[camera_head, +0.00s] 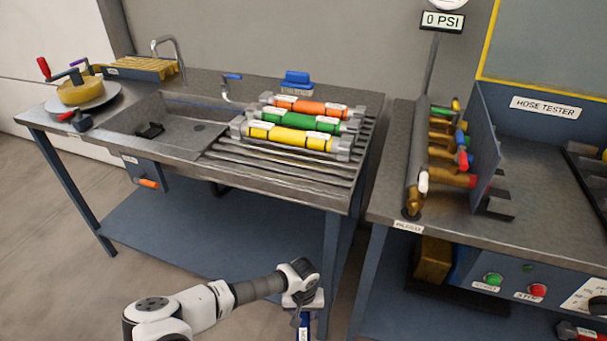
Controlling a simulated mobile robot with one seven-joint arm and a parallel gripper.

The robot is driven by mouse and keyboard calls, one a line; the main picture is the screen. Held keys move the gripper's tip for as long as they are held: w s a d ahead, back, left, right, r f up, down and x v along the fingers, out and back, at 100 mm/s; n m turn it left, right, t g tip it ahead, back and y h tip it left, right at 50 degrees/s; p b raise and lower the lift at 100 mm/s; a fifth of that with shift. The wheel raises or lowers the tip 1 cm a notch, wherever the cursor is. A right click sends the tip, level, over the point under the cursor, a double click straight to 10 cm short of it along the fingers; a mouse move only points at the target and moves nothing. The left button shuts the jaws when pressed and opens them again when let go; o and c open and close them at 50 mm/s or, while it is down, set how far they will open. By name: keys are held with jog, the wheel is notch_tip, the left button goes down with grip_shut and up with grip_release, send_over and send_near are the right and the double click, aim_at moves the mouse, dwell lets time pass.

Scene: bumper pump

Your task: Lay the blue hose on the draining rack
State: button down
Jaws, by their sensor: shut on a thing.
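The draining rack (275,164) is a set of metal bars on the right part of the sink bench. Orange (300,106), green (300,123) and yellow (290,139) hoses with metal ends lie side by side on it. The front bars are bare. My gripper (304,301) is low at the bottom of the view, in front of the bench and below its top. It is shut on the blue hose (304,326), which hangs down and is cut off by the frame's lower edge. Only its upper end and part of a white label show.
The sink basin (165,125) lies left of the rack, with a tap (169,50) behind. A blue item (297,79) stands behind the rack. The hose tester bench (395,190) stands to the right, across a narrow gap. A gauge post (432,70) rises there.

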aim_at(303, 313)
notch_tip(303, 313, up, 10)
jog(key=p, duration=0.7)
jog(key=shift+s+f, duration=0.1)
jog(key=shift+f, duration=0.45)
